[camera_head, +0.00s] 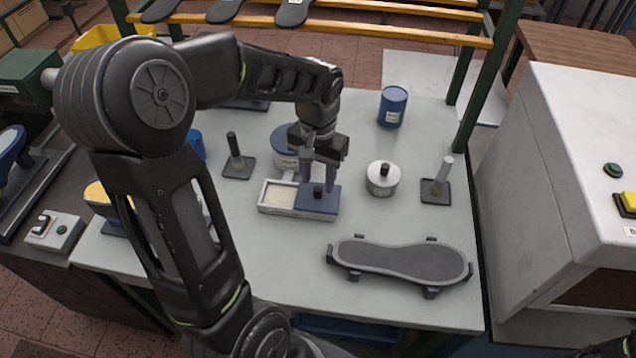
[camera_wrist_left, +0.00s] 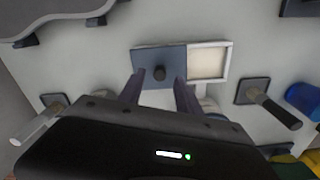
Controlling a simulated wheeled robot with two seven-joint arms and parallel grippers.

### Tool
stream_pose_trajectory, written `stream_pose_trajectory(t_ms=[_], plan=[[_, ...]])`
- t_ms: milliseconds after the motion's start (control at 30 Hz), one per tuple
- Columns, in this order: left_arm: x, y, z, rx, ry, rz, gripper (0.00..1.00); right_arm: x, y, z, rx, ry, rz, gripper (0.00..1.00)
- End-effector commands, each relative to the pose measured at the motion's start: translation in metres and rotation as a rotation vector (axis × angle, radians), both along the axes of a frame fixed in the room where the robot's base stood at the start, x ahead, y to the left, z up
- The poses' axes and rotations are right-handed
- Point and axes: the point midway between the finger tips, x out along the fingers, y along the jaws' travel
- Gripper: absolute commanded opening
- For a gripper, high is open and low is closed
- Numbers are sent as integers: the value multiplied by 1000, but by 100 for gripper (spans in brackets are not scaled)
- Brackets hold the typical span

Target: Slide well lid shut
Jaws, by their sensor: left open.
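The well (camera_head: 277,196) is a pale shallow tray on the light table, with cream contents showing in its left part in the head view. My right gripper is not in view.
A silver tin (camera_head: 382,180) stands to the right. Brush holders (camera_head: 238,166) (camera_head: 437,188) flank them. A dark sole-shaped stand (camera_head: 400,260) lies in front right. The table in front of the well is clear.

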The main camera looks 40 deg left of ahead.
Motion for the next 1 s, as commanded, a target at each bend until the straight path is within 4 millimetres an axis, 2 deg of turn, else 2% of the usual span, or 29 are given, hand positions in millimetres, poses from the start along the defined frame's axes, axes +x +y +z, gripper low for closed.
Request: stream_pose_trajectory(t_ms=[200,533,1000], plan=[[0,0,-25,-1,2,1,41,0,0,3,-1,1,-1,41],[0,0,-29,-1,0,1,40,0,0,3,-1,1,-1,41],[0,0,-28,-1,0,1,2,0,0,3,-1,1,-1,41]])
